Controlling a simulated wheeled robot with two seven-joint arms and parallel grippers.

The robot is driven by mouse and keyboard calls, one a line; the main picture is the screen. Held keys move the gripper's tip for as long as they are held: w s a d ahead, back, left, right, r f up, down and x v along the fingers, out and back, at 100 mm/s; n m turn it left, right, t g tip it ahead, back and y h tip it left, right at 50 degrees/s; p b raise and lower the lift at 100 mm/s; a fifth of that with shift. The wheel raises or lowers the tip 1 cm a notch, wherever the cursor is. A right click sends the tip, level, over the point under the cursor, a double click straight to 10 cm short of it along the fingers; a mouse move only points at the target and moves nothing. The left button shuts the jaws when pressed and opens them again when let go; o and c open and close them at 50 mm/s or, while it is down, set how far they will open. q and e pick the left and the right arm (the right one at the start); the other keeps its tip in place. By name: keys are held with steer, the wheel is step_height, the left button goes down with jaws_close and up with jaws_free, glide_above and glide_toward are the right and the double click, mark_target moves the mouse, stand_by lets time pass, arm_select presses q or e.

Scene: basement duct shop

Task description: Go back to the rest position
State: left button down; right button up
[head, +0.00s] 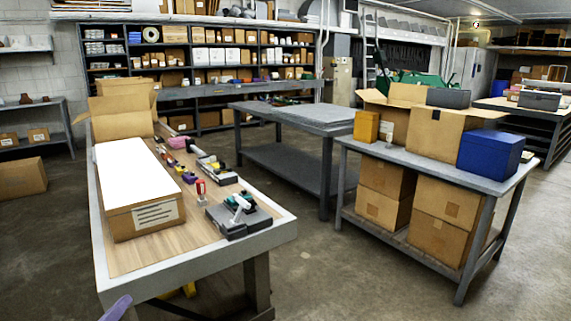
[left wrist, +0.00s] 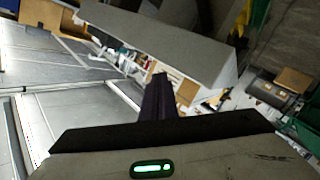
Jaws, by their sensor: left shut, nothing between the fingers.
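My left gripper (head: 117,308) shows only as a small purple tip at the bottom left edge of the head view, in front of the near end of the wooden-topped workbench (head: 190,258). In the left wrist view its dark fingers (left wrist: 163,98) are together, with nothing between them. The view past them is tilted, with a pale grey slab-like surface beyond the fingers. My right gripper is not in view.
A long white-topped box (head: 135,175) and several small tools lie on the workbench. A grey table (head: 290,115) stands behind. A right-hand table (head: 435,170) holds cartons and a blue box (head: 490,152). Bare floor (head: 345,270) lies between the workbench and right-hand table.

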arm_select(q)
steer(key=s+d+f+m+g, duration=0.35)
steer(key=s+f, duration=0.35)
steer(key=s, duration=0.3)
steer(key=s+d+f+m+g+h, duration=0.1)
steer(key=s+d+f+m+g, duration=0.1)
steer(key=s+d+f+m, duration=0.45)
steer(key=s+d+f+m+g, duration=0.1)
steer(key=s+f+m+g, duration=0.2)
steer(key=s+f, duration=0.75)
steer(key=s+d+r+n, duration=0.1)
steer(key=d+r+n, duration=0.1)
steer(key=d, duration=0.4)
steer(key=s+d+r+n, duration=0.2)
steer(key=d, duration=0.4)
steer(key=shift+s+d+n+h, duration=0.2)
steer(key=shift+d+n+h, duration=0.15)
steer(key=shift+n+h, duration=0.05)
